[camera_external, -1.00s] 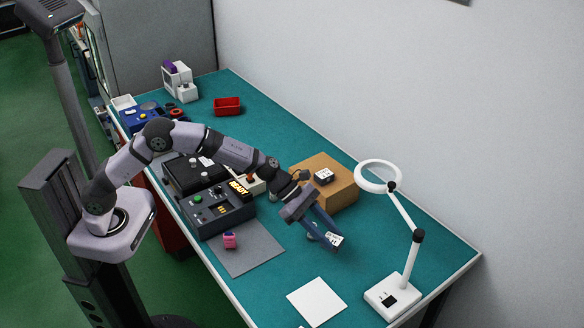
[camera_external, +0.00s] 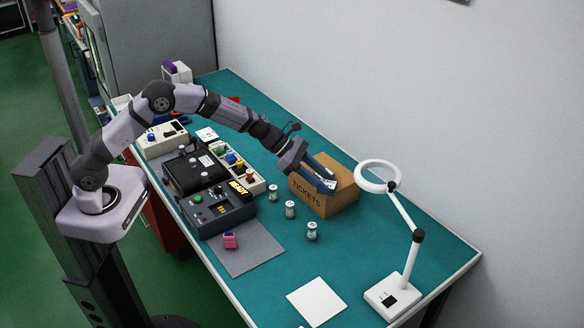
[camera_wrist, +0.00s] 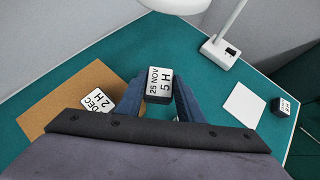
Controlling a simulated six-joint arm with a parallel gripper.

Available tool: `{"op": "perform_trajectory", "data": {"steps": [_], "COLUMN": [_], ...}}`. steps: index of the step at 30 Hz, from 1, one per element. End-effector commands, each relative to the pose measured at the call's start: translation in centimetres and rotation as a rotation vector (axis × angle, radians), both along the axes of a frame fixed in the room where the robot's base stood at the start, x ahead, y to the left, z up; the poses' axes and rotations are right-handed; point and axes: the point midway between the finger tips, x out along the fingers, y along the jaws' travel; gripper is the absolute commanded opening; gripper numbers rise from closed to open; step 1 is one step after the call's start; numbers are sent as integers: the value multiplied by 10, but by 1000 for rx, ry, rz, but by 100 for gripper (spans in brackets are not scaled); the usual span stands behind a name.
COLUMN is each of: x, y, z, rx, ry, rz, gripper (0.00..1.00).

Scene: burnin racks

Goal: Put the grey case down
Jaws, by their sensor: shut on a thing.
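My gripper (camera_external: 325,180) is shut on a case with a white label (camera_wrist: 158,84) reading "25 NOV 5 H"; its lower sides look grey. In the external view the held case (camera_external: 330,185) is at the right part of the cardboard box marked TICKETS (camera_external: 343,203). I cannot tell whether it touches the box top. In the wrist view the box top (camera_wrist: 65,98) lies to the left of the held case. A second case, labelled "DEC 2 H" (camera_wrist: 100,103), sits on the box top; my gripper hides it in the external view.
Several small jars, one nearest the front (camera_external: 312,231), stand before the box. A white magnifier lamp (camera_external: 393,297) stands at the right. A white sheet (camera_external: 317,301) and a grey mat with a pink case (camera_external: 230,241) lie nearer the front edge. A dark case (camera_wrist: 283,106) shows in the wrist view.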

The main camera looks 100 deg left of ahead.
Motion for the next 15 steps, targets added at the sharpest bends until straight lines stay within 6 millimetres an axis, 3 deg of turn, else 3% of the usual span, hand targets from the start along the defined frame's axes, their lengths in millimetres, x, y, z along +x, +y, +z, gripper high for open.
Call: {"op": "perform_trajectory", "data": {"steps": [1, 7, 9, 15], "x": [-7, -26, -24, -18], "y": [25, 106, 127, 158], "z": [17, 32, 33, 50], "rx": [0, 2, 4, 4], "ry": [1, 0, -2, -4], "rz": [34, 171, 237, 380], "gripper": [10, 10, 10, 10]}}
